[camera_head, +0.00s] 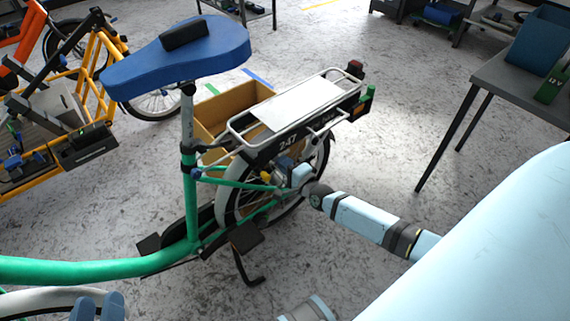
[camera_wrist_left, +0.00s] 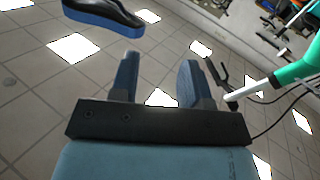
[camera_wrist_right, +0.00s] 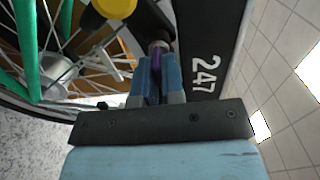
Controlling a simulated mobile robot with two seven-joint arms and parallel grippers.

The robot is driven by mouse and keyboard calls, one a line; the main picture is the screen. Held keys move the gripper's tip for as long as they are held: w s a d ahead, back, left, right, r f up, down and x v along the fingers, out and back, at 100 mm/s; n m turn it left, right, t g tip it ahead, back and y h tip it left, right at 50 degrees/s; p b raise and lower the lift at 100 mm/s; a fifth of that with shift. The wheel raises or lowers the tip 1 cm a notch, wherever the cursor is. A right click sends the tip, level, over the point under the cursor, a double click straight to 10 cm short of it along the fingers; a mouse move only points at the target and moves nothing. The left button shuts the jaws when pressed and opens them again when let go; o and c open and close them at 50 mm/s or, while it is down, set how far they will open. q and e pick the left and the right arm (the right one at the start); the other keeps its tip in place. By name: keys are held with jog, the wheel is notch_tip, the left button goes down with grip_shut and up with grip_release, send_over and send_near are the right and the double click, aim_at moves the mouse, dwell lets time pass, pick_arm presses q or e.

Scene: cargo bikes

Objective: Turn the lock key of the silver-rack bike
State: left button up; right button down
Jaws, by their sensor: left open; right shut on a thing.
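The silver-rack bike has a green frame, a silver rack (camera_head: 290,105) and a black plate marked 247 (camera_head: 287,143). My right gripper (camera_head: 284,163) is beside its rear wheel, below the plate. In the right wrist view my right gripper (camera_wrist_right: 157,75) is shut on a small purple piece, apparently the lock key (camera_wrist_right: 155,60). A dark cylindrical part, apparently the lock (camera_wrist_right: 150,20), is just beyond it. The fingers hide most of the key, so its turn angle cannot be told. My left gripper (camera_head: 97,305) is open and empty at the bottom left, near the bike's front; its fingers also show in the left wrist view (camera_wrist_left: 157,80).
The blue saddle (camera_head: 180,55) stands left of the rack. A cardboard box (camera_head: 235,108) is behind the bike. An orange bike (camera_head: 75,90) is at the far left. A grey table (camera_head: 510,85) stands at the right. Floor between bike and table is clear.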

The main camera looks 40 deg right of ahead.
jog(key=c, duration=1.2)
grip_release()
jog(key=shift+c, duration=0.2)
jog(key=shift+s, duration=0.1)
pick_arm(q)
notch_tip(320, 180, down, 6)
jog(key=s+a+g+y+p, duration=0.1)
jog(key=a+g+y+p, duration=0.1)
jog(key=shift+r+g+p, duration=0.2)
jog(key=shift+g+p, duration=0.1)
jog(key=shift+p, duration=0.1)
pick_arm(e)
jog(key=s+d, duration=0.1)
jog(key=s, duration=1.2)
jog(key=shift+s, duration=0.35)
pick_arm(q)
jog(key=shift+r, duration=0.35)
